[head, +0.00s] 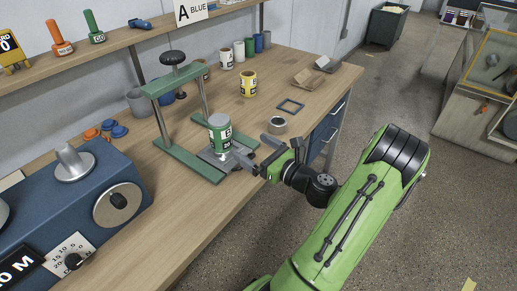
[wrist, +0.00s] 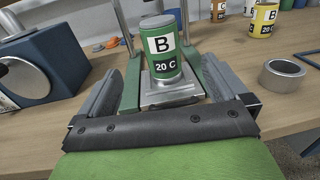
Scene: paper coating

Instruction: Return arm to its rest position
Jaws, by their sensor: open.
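My gripper (head: 258,157) is open at the front of the green press frame (head: 186,158). A green can (head: 219,135) with a grey lid, marked "B" and "20 C", stands upright on the metal plate of the press. In the wrist view the can (wrist: 160,50) stands beyond and between my two spread fingers (wrist: 168,95), with a gap between it and them. The fingers hold nothing. My green arm reaches in from the lower right of the head view.
A blue machine (head: 75,205) stands at the left. A yellow can (head: 248,84) and several other cans stand farther back. Floor (head: 400,95) is open right of the bench.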

